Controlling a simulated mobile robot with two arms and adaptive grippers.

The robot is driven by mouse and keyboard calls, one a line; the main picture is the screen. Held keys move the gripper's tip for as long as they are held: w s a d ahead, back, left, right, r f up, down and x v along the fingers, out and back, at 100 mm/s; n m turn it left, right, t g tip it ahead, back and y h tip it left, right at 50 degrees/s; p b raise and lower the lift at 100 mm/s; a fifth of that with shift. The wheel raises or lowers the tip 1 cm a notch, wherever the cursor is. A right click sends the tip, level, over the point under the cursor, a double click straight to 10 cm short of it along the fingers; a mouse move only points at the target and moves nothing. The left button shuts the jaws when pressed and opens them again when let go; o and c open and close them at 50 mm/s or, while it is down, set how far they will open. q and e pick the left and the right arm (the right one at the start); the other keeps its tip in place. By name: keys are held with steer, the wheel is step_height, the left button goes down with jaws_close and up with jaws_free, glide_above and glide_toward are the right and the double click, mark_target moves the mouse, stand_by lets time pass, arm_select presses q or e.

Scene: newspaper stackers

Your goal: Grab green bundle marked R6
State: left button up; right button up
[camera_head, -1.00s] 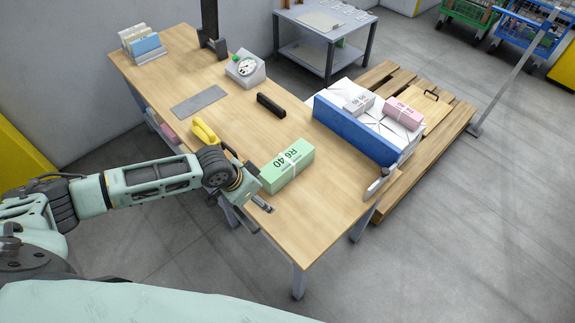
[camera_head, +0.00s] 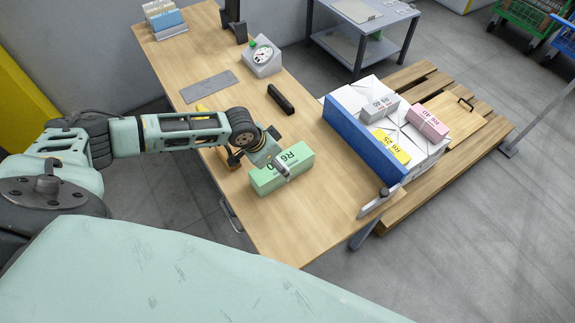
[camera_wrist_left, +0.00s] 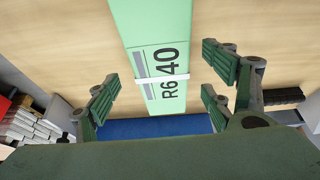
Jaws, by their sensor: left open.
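The green bundle (camera_head: 268,178) marked R6 40 lies on the wooden table near its front edge, with a white band around it. It also shows in the left wrist view (camera_wrist_left: 147,30), running between the finger pads. My left gripper (camera_head: 280,169) is over the bundle. In the left wrist view the left gripper (camera_wrist_left: 160,90) is open, with fingers apart on both sides of the bundle and gaps visible between pads and bundle. The right gripper is not in view.
A black bar (camera_head: 281,99), a scale (camera_head: 262,58) and a grey plate (camera_head: 208,86) are on the table (camera_head: 318,186). A blue panel (camera_head: 362,138) stands at its right edge, beside white stacks with grey, pink and yellow bundles (camera_head: 390,148). A yellow object is partly hidden behind my arm.

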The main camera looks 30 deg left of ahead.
arm_select(q)
steer(key=x, duration=0.3)
steer(key=shift+s+a, duration=0.1)
steer(key=shift+x, duration=1.15)
steer(key=shift+w+f, duration=0.25)
steer(key=shift+f, duration=0.2)
steer(key=shift+c, duration=0.6)
jaws_close()
steer(key=shift+w, duration=0.15)
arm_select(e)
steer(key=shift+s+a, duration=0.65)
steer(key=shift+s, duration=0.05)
